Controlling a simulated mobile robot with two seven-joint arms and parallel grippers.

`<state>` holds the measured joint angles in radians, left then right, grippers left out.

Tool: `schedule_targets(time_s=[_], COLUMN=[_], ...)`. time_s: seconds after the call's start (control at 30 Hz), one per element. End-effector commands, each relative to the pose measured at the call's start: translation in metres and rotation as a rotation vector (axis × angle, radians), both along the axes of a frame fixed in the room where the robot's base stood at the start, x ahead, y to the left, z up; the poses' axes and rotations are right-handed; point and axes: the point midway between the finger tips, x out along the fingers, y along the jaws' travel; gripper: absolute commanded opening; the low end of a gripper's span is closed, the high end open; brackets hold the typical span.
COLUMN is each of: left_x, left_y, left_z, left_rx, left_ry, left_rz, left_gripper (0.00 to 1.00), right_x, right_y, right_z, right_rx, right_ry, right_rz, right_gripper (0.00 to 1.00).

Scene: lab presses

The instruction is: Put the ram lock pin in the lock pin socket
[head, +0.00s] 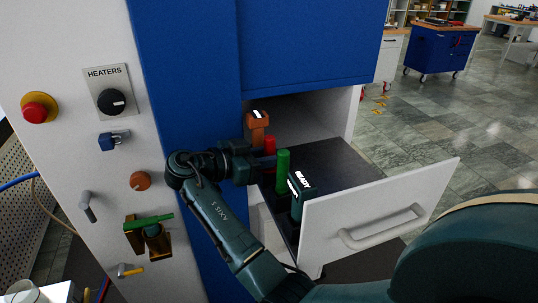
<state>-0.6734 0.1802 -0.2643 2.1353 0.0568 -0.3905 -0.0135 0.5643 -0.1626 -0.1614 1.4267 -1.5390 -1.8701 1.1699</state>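I cannot tell for sure which piece is the ram lock pin. In the open drawer (375,218) stand a red upright piece (269,145), a green upright cylinder (283,168), an orange piece with a pale label (257,130) and a dark teal piece with a lit label (298,190). My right gripper (252,165) is over the drawer's left side, close to the red and orange pieces; its fingertips are partly hidden. A brass-coloured holder (156,241) with a green bar (149,222) sits low on the panel; I cannot tell whether it is the socket. My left gripper is not in view.
The white panel carries a red button (38,108), a black heater knob (111,101), a blue padlock-like piece (115,138), an orange knob (141,180) and small handles. A blue cabinet front (312,45) overhangs the drawer. Open floor lies at the right.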

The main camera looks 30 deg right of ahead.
Motion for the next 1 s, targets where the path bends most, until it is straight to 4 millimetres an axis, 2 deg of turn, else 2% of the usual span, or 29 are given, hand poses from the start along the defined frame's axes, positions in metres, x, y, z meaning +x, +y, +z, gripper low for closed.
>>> schedule_targets(time_s=[0.23,0.27,0.5,0.83,1.0], left_x=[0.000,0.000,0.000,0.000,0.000], left_y=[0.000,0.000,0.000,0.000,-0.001], left_z=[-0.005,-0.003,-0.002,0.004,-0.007], left_rx=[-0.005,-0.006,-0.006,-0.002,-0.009], left_ry=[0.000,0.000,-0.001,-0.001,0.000], left_rz=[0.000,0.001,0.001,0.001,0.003], left_gripper=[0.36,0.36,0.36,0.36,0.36], right_x=[0.000,0.000,0.000,0.000,0.002], right_y=[0.000,0.000,0.000,0.000,0.028], right_z=[-0.004,-0.003,-0.002,0.004,0.004], right_rx=[0.000,0.001,0.001,0.001,0.003], right_ry=[-0.001,0.000,0.000,0.001,0.000], right_rz=[0.000,0.000,0.000,0.000,0.004], right_gripper=[0.00,0.25,0.44,0.45,0.45])
